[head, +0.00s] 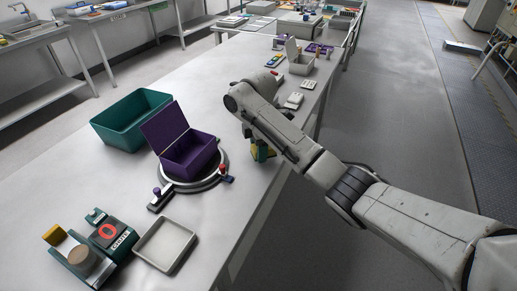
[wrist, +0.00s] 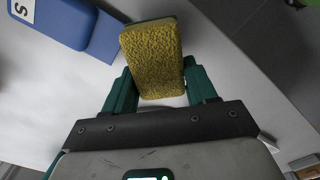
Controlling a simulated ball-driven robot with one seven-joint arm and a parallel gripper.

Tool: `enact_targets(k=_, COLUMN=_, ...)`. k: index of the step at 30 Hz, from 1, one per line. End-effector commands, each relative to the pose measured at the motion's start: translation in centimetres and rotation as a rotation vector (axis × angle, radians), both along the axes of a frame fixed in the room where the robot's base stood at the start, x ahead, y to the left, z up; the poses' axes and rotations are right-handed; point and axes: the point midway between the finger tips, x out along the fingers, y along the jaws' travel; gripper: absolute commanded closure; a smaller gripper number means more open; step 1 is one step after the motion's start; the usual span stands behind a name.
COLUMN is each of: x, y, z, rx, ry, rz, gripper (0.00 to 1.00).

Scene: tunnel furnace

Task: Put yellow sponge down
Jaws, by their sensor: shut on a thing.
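In the head view, my gripper (head: 262,151) points down over the right edge of the long grey table (head: 215,75), right of the purple box. Only a little yellow shows there, as my arm and fingers hide most of the sponge. I cannot tell whether the sponge touches the table.
An open purple box (head: 190,158) sits on a round stand (head: 213,180), with a green bin (head: 130,120) behind. A pale tray (head: 165,245) and a red-ringed device (head: 108,232) are nearer. A blue object (wrist: 65,22) shows in the wrist view.

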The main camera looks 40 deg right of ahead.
Motion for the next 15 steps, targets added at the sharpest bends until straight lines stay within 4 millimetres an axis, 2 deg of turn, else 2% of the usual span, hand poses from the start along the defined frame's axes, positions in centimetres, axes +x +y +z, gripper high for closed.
enact_targets(k=15, x=-0.02, y=0.07, z=-0.93, rx=0.001, ry=0.000, rz=0.001, gripper=0.77)
